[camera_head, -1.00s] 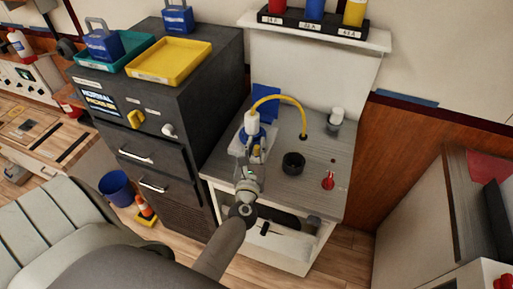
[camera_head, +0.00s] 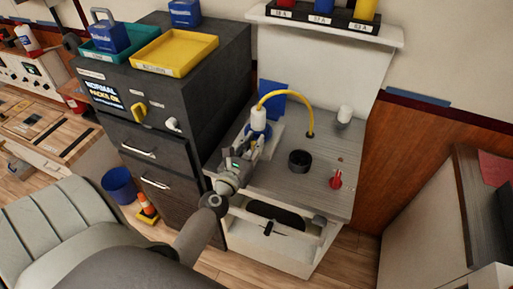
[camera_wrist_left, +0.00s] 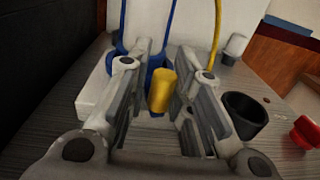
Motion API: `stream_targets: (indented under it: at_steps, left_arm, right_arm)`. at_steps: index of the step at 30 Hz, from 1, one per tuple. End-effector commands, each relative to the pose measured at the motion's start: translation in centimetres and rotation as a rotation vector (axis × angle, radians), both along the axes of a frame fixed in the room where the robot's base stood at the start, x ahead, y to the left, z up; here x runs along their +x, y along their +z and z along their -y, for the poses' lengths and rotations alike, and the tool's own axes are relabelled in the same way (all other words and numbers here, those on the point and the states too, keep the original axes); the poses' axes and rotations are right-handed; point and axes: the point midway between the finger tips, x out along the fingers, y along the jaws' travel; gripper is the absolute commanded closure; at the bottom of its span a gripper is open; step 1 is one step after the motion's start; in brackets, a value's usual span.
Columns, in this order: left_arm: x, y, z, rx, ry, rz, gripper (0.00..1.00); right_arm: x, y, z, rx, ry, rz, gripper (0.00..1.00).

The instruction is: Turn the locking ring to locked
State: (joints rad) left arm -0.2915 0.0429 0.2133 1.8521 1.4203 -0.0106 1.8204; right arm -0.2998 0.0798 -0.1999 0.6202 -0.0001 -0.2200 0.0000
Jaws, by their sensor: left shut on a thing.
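A white plug (camera_head: 259,118) with a yellow cable (camera_head: 285,93) stands upright on the grey bench top. A blue ring-like part (camera_head: 261,130), likely the locking ring, sits below the plug and is partly hidden by my left gripper. My left gripper (camera_head: 252,144) is at this part, coming from the front left. In the left wrist view, a yellow cylindrical piece (camera_wrist_left: 162,90) lies between its two fingers (camera_wrist_left: 172,88), with blue parts behind. The finger contact and the ring's marks cannot be made out. My right gripper is not in view.
A black cup-like socket (camera_head: 300,161) and a red lever (camera_head: 336,180) stand right of the gripper. A white-capped part (camera_head: 345,114) stands at the back right. The dark cabinet (camera_head: 203,105) rises close on the left. A shelf (camera_head: 385,35) overhangs the back.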

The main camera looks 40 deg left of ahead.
Motion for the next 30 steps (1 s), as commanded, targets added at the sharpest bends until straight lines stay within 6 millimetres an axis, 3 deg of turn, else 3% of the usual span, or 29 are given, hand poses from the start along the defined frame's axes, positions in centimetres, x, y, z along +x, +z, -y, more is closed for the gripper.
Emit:
stream_targets:
  at_steps: [17, 30]
  left_arm:
    - [-0.7, -0.3, -1.5, -0.007, -0.277, 0.001, 1.00]
    - [-0.9, -0.1, -4.4, -0.005, -0.267, -0.001, 1.00]
  right_arm:
    - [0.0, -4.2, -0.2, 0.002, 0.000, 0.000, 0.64]
    - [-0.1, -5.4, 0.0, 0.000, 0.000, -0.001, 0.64]
